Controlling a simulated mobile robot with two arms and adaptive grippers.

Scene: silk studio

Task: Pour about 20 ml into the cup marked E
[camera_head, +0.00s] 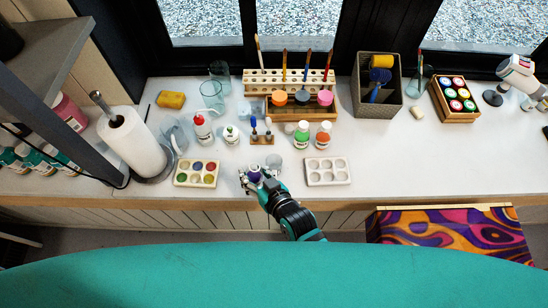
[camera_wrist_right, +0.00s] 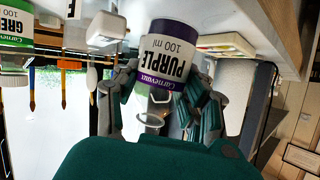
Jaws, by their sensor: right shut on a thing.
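My right gripper (camera_head: 253,178) is shut on a purple paint bottle (camera_head: 254,172) near the counter's front edge. In the right wrist view, which is upside down, the purple bottle (camera_wrist_right: 166,55) sits between the fingers (camera_wrist_right: 162,92). Its label reads PURPLE 100 ml, and it looks roughly upright, with a clear neck showing. A small clear cup (camera_head: 274,160) stands just right of and behind the bottle in the head view. No letter on it is readable there, so I cannot tell whether it is cup E. My left gripper is not in view.
A filled palette (camera_head: 196,173) lies left of the gripper, and an empty palette (camera_head: 327,171) lies right. Behind stand a red-topped bottle (camera_head: 202,129), a green bottle (camera_head: 301,135), an orange bottle (camera_head: 323,136) and a wooden rack (camera_head: 290,78). The front counter right of the empty palette is clear.

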